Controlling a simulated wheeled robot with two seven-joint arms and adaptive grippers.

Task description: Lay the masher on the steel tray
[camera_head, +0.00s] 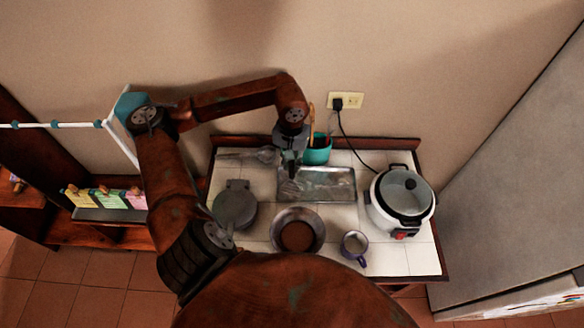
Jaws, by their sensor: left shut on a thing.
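The steel tray (330,197) lies on the white tiled counter, behind the round pan. My left gripper (290,166) points down over the left part of the tray and is shut on a thin, dark thing. This seems to be the masher (290,186), seen as a small dark shape below the fingers, over the tray. Its details are too small to make out, and I cannot tell whether it touches the tray. The gripper and wrist hide part of it. My right gripper is not in view.
A teal utensil pot (318,155) stands behind the tray. A rice cooker (401,200) is to the right, a grey round appliance (235,206) to the left. A pan (298,231) and a mug (355,245) stand in front. A grey utensil (245,155) lies at the back left.

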